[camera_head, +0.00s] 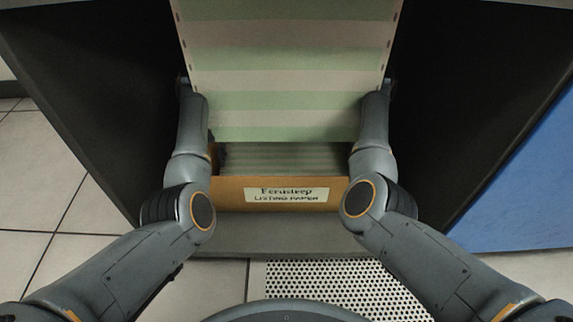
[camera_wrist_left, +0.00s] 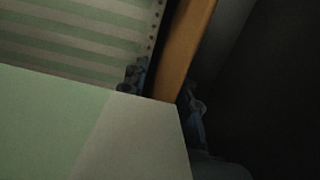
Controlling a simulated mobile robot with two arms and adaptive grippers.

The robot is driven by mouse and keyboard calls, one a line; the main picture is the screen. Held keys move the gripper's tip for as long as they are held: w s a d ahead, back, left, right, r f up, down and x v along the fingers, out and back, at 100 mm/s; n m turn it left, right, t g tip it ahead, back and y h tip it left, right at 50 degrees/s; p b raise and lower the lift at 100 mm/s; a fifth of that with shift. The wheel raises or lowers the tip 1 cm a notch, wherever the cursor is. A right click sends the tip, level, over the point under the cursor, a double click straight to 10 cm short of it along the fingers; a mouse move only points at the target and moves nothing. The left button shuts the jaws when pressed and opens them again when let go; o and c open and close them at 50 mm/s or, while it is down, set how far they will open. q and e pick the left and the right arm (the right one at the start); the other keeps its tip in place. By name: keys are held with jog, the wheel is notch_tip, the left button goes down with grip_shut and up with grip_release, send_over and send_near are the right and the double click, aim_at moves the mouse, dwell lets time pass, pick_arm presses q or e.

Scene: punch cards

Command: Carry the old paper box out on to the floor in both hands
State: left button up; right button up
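The old paper box (camera_head: 232,195) is orange-brown card with a white label reading "LISTING PAPER" on its front wall. It sits inside a dark cabinet, between my two arms. Green-and-white striped paper (camera_head: 290,60) rises from it and covers much of the view. My left gripper (camera_head: 184,84) is at the box's left side, mostly hidden. In the left wrist view its fingers (camera_wrist_left: 165,90) lie on either side of the box wall (camera_wrist_left: 182,45); paper hides their bases, and firm contact cannot be seen. My right gripper (camera_head: 389,86) is at the right side, its fingers hidden.
Dark cabinet walls (camera_head: 85,90) stand close outside both arms. A grey ledge (camera_head: 285,236) lies in front of the box. Pale floor tiles (camera_head: 45,165) and a perforated floor panel (camera_head: 340,283) lie before the cabinet. A blue surface (camera_head: 520,180) is at the right.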

pick_arm(q)
grip_shut()
pick_arm(e)
grip_shut()
pick_arm(q)
jog(key=shift+r, duration=0.15)
pick_arm(e)
jog(key=shift+r, duration=0.15)
